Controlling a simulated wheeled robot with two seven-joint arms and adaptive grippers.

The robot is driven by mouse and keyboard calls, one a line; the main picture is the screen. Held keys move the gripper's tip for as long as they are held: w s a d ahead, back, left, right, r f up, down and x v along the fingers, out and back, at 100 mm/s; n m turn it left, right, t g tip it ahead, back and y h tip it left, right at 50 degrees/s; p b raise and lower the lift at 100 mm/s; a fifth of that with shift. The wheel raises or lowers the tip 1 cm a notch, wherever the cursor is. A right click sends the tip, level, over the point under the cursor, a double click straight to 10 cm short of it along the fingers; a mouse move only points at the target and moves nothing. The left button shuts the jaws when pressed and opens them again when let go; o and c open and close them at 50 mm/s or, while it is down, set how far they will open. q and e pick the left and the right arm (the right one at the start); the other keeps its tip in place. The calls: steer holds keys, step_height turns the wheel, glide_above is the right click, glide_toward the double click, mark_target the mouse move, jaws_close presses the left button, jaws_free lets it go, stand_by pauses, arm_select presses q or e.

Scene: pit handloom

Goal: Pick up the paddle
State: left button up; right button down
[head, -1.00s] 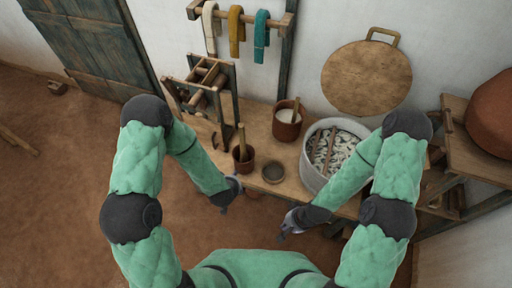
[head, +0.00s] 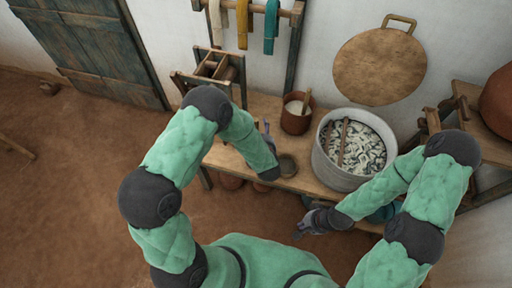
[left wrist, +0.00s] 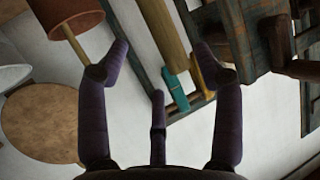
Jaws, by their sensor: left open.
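My left gripper (left wrist: 162,80) is open in the left wrist view. A tan wooden shaft (left wrist: 164,32) reaches in between its spread fingers, and they do not close on it. I take this shaft for the paddle's handle, though its lower end is out of view.
A grey pot (head: 344,181) of pale pieces with a wooden stick (head: 342,145) stands right on the bench. A wooden frame (head: 192,87) stands left; cloths hang above.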

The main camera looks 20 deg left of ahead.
mark_target(257, 124)
arm_select(q)
steer(key=shift+f+b+x, duration=0.2)
steer(key=shift+b+x, duration=0.6)
steer(key=shift+x, duration=2)
steer(key=shift+s+a, duration=0.2)
steer(key=shift+r, duration=0.1)
steer(key=shift+c, duration=0.3)
steer(key=c, duration=1.2)
